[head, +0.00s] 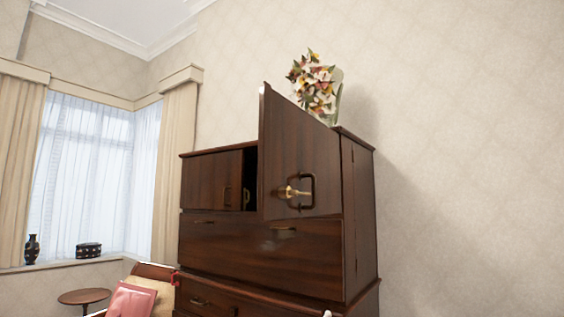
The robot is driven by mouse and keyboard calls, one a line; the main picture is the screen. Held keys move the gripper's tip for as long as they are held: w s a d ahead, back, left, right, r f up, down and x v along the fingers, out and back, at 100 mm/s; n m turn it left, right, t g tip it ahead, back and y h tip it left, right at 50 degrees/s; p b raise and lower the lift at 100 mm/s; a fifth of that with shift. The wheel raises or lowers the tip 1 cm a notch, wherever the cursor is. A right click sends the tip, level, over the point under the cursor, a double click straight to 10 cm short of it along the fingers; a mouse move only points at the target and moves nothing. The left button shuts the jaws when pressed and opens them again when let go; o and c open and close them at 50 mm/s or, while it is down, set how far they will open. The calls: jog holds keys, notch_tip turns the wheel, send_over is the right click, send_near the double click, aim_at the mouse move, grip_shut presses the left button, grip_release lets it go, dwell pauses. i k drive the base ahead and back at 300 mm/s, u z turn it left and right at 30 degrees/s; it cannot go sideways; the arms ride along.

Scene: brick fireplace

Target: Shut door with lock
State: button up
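A dark brown wooden door (283,140) at the upper right of a tall cabinet (360,225) stands open, swung out from the front. A brass lock or knob (290,192) and a dark curved handle (308,190) are on the door's visible face. A dark gap (250,162) shows beside its left edge. The rest of the opening is hidden behind the door. My gripper cannot be made out in the head view, and nothing is seen touching the door.
The cabinet's left door (210,180) looks shut. Drawers (250,250) are below. Flowers (316,85) stand on top. A chair with a pink cushion (132,300) and a small round table (84,296) are lower left. Bare wall (470,170) fills the right.

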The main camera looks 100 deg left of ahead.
aim_at(297, 150)
jog(key=u, duration=3.8)
jog(key=k, duration=0.65)
jog(key=u, duration=0.85)
jog(key=i, duration=1.15)
jog(key=z, duration=0.55)
